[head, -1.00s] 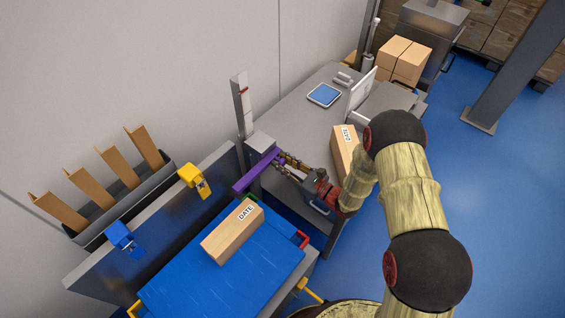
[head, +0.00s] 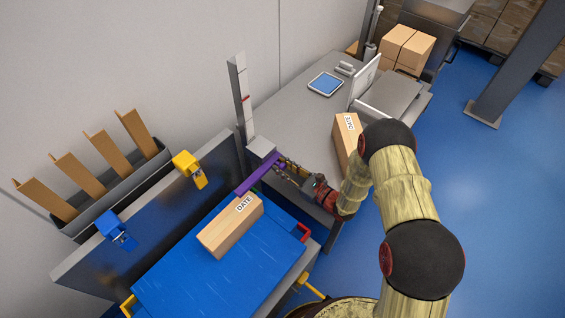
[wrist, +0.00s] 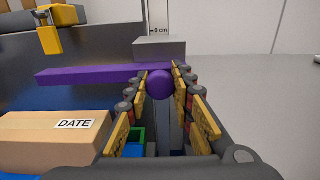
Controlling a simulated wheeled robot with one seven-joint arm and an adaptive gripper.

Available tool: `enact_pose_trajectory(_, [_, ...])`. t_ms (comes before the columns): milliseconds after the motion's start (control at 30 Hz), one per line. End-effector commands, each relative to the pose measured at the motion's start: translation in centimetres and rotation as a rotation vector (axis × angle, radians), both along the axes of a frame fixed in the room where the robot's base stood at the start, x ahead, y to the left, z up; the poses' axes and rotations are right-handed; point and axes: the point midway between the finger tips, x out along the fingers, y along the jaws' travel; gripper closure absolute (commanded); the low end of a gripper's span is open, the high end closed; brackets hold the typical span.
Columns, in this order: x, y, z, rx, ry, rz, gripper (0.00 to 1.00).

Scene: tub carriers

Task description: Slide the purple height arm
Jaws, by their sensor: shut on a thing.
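The purple height arm (head: 259,176) reaches out from a grey block (head: 262,151) on an upright post (head: 240,90) with a white scale and a red mark. In the wrist view the arm (wrist: 90,74) runs level to the left and ends in a round purple knob (wrist: 159,84). My gripper (head: 281,163) is shut on this knob, one finger on each side, as the wrist view (wrist: 160,82) shows. A cardboard box (head: 230,227) labelled DATE lies on the blue surface below the arm. In the wrist view the arm is higher than the box (wrist: 50,137).
A grey panel (head: 150,225) with yellow (head: 188,168) and blue (head: 116,229) clamp-like parts stands left of the blue surface. A second DATE box (head: 346,140) and a tablet (head: 325,84) are on the grey table (head: 290,112). Blue floor is open at right.

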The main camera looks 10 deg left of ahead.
Motion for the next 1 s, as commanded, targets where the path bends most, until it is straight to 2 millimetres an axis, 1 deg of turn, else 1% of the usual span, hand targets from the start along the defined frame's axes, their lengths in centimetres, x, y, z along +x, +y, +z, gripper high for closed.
enact_pose_trajectory(33, [0.0,-0.1,-2.2,-0.001,0.003,-0.002,1.0])
enact_pose_trajectory(100, [0.0,-0.1,-3.9,-0.001,0.003,-0.002,1.0])
enact_pose_trajectory(200, [0.0,-0.1,-5.9,-0.001,0.002,-0.002,1.0])
enact_pose_trajectory(333, [0.0,-0.1,-7.8,-0.001,0.002,-0.002,1.0])
enact_pose_trajectory(400, [0.0,-0.1,-8.4,-0.001,0.002,-0.002,1.0])
enact_pose_trajectory(533, [0.0,-0.1,-8.9,-0.002,0.001,-0.002,1.0])
enact_pose_trajectory(900, [0.1,-0.1,-8.9,-0.001,0.001,-0.002,1.0])
enact_pose_trajectory(933, [0.1,-0.1,-8.9,-0.001,0.001,-0.002,0.75])
enact_pose_trajectory(1000, [0.1,-0.1,-8.9,-0.001,0.001,-0.002,0.71])
